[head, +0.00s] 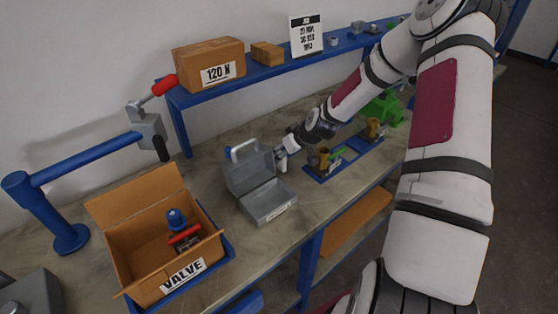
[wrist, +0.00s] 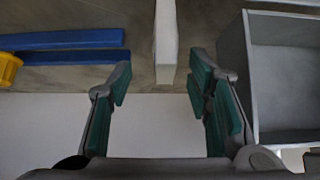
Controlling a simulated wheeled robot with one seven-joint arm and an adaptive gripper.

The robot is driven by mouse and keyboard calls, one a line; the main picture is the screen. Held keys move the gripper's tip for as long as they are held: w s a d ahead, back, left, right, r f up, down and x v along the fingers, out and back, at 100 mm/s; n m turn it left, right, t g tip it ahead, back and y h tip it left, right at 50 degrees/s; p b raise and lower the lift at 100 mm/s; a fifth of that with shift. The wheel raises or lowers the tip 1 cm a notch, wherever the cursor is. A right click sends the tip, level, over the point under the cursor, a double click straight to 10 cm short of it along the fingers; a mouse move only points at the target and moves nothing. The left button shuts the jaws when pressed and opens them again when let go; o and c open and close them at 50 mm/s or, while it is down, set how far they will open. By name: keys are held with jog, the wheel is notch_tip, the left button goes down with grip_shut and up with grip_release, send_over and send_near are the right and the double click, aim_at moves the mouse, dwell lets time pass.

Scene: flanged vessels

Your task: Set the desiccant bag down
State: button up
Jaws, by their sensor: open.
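A white, flat, narrow piece that looks like the desiccant bag (wrist: 166,45) shows in the wrist view, edge-on, between and beyond my fingertips. My gripper (wrist: 163,82) is open, its green-padded fingers apart with a gap on each side of the white piece. I cannot tell whether the white piece rests on the bench. In the head view my gripper (head: 283,154) is low over the bench, just right of the raised lid of a grey metal box. A small white patch at the fingers may be the same bag, mostly hidden there.
The open grey box (head: 268,203) stands close to my gripper; its side also shows in the wrist view (wrist: 235,75). A blue tray (head: 350,155) with brass fittings lies right. An open carton (head: 140,262) labelled VALVE is at front left. A blue shelf (head: 210,90) runs behind.

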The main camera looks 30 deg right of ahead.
aim_at(275, 155)
jog(key=shift+a+x, duration=0.15)
jog(key=shift+x, duration=1.3)
jog(key=shift+a+x, duration=0.15)
jog(key=shift+x, duration=1.25)
grip_shut()
